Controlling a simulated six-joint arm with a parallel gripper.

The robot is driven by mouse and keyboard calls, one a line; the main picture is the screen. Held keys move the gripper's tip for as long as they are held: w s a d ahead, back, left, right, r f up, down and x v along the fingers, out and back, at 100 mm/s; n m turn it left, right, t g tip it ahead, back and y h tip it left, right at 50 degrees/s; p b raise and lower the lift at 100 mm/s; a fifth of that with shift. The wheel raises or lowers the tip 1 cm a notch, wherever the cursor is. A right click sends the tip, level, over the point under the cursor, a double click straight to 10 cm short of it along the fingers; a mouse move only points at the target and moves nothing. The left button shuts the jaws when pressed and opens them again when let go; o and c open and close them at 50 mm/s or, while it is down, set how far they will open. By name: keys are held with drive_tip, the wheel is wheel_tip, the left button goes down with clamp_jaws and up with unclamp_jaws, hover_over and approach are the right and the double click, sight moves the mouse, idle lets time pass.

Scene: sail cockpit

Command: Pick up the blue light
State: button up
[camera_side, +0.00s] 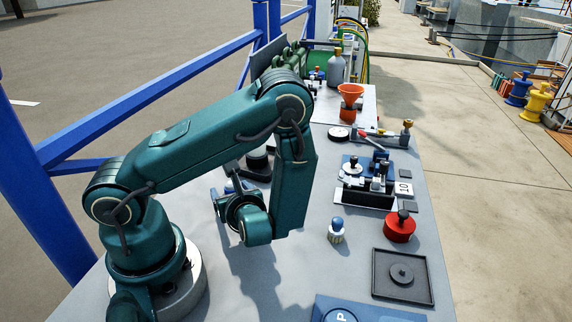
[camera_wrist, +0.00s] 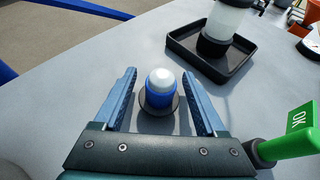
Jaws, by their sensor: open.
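The blue light (camera_wrist: 160,92) shows in the camera_wrist view. It has a blue body, a pale, bright dome and a round dark base, and it stands upright on the grey bench. My gripper (camera_wrist: 160,76) is open, with one blue-grey finger on each side of the light. A gap shows between the light and each finger, and no contact is visible. In the camera_side view, my gripper (camera_side: 226,206) is low over the bench and partly hidden behind my arm. I cannot clearly make out the light there.
A black tray (camera_wrist: 238,72) holding a dark-based white lantern (camera_wrist: 225,18) stands beyond the light. A green OK tag (camera_wrist: 300,118) is close on the right.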

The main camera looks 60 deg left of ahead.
drive_tip(key=shift+x, duration=0.9)
drive_tip(key=shift+c, duration=0.3)
clamp_jaws()
